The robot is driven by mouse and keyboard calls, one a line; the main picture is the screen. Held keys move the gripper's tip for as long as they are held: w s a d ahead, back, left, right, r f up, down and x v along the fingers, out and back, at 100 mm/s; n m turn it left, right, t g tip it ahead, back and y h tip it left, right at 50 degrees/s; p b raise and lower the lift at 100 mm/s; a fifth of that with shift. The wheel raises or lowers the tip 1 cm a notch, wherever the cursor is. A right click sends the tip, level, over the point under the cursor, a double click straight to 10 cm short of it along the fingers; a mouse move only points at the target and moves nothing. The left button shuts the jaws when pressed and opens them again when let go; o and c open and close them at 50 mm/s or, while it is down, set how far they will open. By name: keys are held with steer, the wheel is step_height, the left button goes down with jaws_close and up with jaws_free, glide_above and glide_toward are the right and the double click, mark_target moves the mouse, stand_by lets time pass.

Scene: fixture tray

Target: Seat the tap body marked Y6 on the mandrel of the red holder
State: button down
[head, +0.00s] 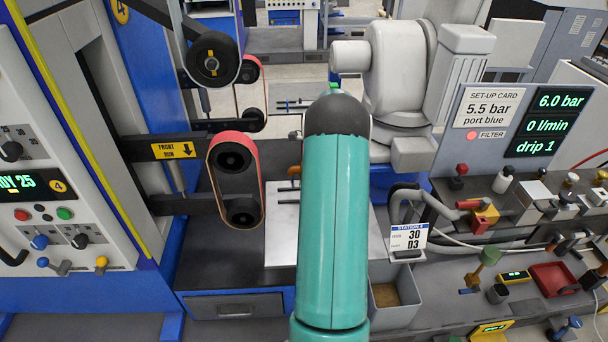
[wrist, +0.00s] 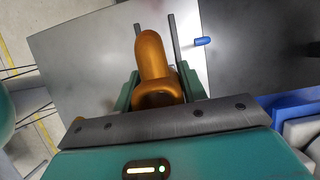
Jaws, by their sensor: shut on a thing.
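An orange-bronze tap body (wrist: 152,55) shows in the wrist view, with a rounded upper end and a ring-like near end. My gripper (wrist: 158,88) is shut on it, with green finger parts on both sides. No Y6 mark is readable on it. In the head view my teal arm hides the gripper; a small orange part (head: 294,170) shows just left of the arm, and I cannot tell whether it is the held tap body. I cannot make out a red holder or its mandrel in either view.
A pale metal plate (head: 283,230) lies under my arm and also fills much of the wrist view (wrist: 85,60). A small blue piece (wrist: 203,41) lies at its edge. A red-rimmed belt unit (head: 236,150) stands left, a grey bin (head: 400,300) right. A cluttered bench lies farther right.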

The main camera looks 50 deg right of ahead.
steer(key=shift+f, duration=1.95)
stand_by(0.3)
steer(key=c, duration=0.7)
jaws_free()
steer(key=shift+f, duration=0.1)
steer(key=v, duration=1.4)
